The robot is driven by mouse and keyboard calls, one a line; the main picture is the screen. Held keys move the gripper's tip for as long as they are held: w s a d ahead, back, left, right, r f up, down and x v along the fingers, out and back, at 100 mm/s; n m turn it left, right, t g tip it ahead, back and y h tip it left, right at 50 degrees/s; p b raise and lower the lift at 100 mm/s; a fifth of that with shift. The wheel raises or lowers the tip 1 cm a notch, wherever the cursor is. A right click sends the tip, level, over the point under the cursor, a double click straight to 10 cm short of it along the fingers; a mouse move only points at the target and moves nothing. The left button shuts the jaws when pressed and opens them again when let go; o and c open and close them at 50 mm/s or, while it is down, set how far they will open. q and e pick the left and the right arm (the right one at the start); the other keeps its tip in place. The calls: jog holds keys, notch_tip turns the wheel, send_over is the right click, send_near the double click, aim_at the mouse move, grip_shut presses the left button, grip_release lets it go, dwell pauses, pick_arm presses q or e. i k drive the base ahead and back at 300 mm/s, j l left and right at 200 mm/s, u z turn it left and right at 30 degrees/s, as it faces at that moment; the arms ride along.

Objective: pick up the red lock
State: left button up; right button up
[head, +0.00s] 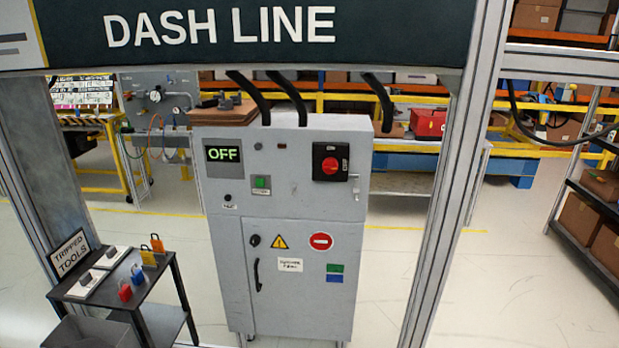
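The red lock (125,291) is a small padlock on the black side table (117,276) at the lower left. It stands near the table's front edge, close to a blue lock (137,275) behind and to its right. A yellow lock (148,257) and an orange lock (157,244) stand further back in the same row. Neither of my grippers shows in the head view.
A grey electrical cabinet (290,285) with an OFF display stands in the middle. Metal frame posts (450,180) rise on both sides. Floor right of the cabinet is clear.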

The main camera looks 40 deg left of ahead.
aim_at(125, 293)
jog(key=u, duration=2.4)
